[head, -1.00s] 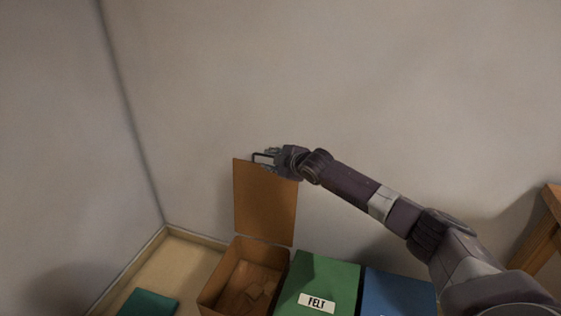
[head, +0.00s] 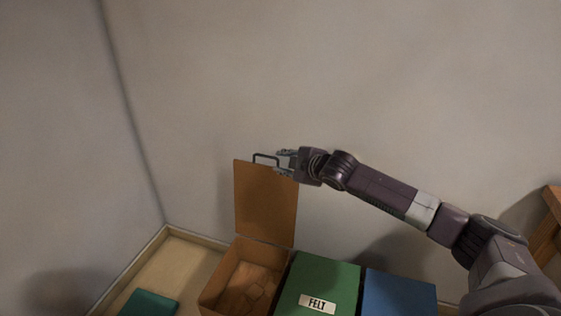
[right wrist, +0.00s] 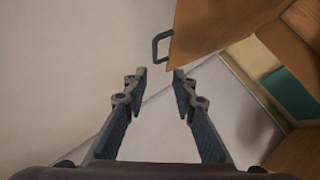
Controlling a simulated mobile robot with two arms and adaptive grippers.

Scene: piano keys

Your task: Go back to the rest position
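My right gripper (head: 281,162) is open and empty, just right of the dark handle (head: 265,158) on the raised lid (head: 265,203) of the brown box. In the right wrist view the handle (right wrist: 160,47) lies beyond the two spread fingertips (right wrist: 158,73), with a gap between. The lid stands upright near the wall. The brown box (head: 214,287) below it is open, with brown pieces (head: 250,286) inside. My left gripper is not in view.
A green box (head: 325,275) labelled FELT and a blue box (head: 398,291) stand right of the brown box, both closed. A teal item (head: 149,303) lies at the lower left. A wooden piece of furniture (head: 549,232) is at the right edge. The wall above is clear.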

